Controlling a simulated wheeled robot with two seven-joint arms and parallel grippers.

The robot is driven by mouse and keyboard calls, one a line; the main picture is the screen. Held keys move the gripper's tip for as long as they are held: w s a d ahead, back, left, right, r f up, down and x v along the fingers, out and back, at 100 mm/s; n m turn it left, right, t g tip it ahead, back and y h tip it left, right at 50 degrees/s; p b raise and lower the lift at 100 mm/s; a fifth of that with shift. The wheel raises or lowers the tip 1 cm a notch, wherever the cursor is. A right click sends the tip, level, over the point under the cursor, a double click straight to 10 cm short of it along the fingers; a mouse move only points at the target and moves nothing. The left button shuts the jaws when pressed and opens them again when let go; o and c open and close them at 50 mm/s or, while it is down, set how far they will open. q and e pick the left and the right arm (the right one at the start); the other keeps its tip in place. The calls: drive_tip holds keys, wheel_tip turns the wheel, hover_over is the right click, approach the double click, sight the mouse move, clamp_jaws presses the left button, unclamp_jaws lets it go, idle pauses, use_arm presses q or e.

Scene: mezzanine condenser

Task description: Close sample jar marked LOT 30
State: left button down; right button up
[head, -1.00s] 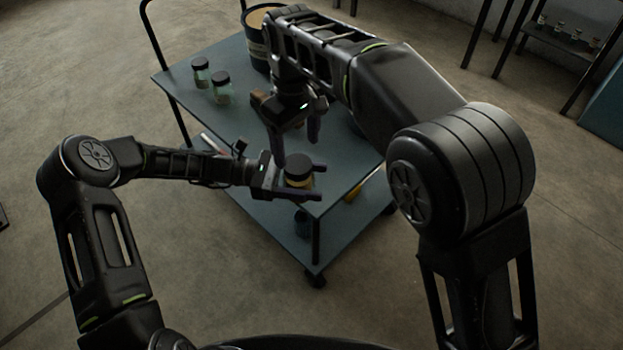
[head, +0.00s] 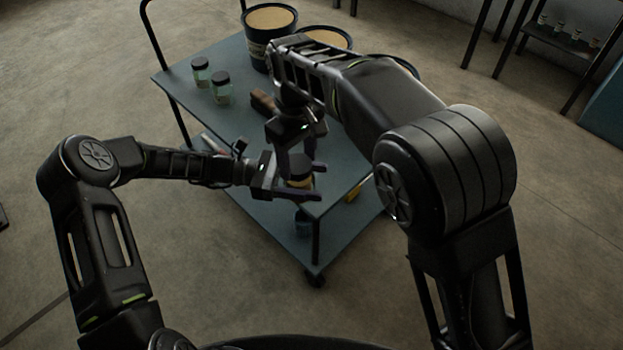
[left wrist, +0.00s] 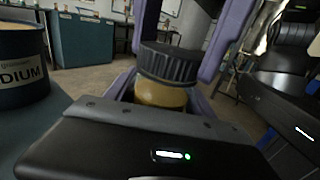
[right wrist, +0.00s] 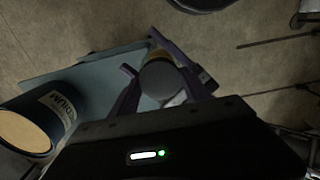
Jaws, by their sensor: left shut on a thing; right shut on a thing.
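A sample jar (left wrist: 160,95) with yellowish contents and a ribbed black lid (left wrist: 170,64) stands between my grippers; the lid also shows in the right wrist view (right wrist: 160,80). The lid sits on the jar mouth; I cannot tell how tightly. My left gripper (head: 312,182) is shut on the jar body from the side, over the near corner of the cart. My right gripper (head: 298,165) comes from above and is shut on the lid, one finger on each side. No lot marking on the held jar is readable.
The blue cart (head: 180,82) carries two other lidded jars (head: 201,73) (head: 221,88), a brown object (head: 264,103), and dark tubs with tan contents (head: 258,47) at the back. A shelf (head: 560,42) with small bottles stands at the far right.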

drive_tip(key=c, duration=0.9)
drive_tip(key=o, duration=1.6)
drive_tip(key=shift+r, duration=3.8)
